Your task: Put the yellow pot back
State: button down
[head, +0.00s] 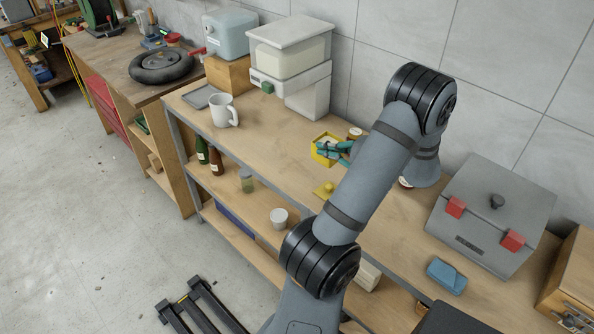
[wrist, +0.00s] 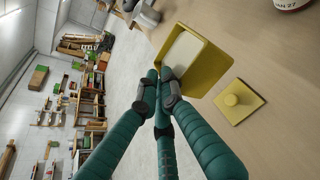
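The yellow pot (head: 325,150) is square and open-topped, on or just above the workbench; I cannot tell which. The wrist view shows its open mouth and pale inside (wrist: 184,53). Its yellow lid (wrist: 239,101) with a round knob lies apart on the bench, and also shows in the head view (head: 323,188). My gripper (head: 340,148) has teal fingers and is at the pot. In the wrist view the fingertips (wrist: 162,82) are close together at the pot's near wall. They overlap it, so whether they pinch the wall is unclear.
A white mug (head: 223,110) and a grey tray (head: 198,97) stand left on the bench. A round tin (head: 355,133) is behind the pot. A grey toolbox (head: 490,210) and blue box (head: 446,275) are right. Bench between mug and pot is clear.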

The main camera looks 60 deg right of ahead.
jog(key=shift+w+f, duration=0.1)
jog(key=shift+w, duration=0.25)
jog(key=shift+w+d+f+p, duration=0.2)
jog(key=shift+w+f+p, duration=0.95)
jog(key=shift+w+f, duration=1.6)
jog(key=shift+w+d+f+p, duration=0.15)
jog(key=shift+w+f+p, duration=1)
jog(key=shift+w+f, duration=1.5)
jog(key=shift+w+f, duration=0.1)
jog(key=shift+f, duration=0.05)
jog(key=c, duration=2)
grip_release()
jog(key=shift+a, duration=0.1)
jog(key=shift+s+r, duration=0.2)
jog(key=shift+s, duration=0.1)
jog(key=b+v, duration=0.3)
jog(key=v, duration=0.8)
jog(key=shift+s+r, duration=0.15)
jog(key=shift+s, duration=0.05)
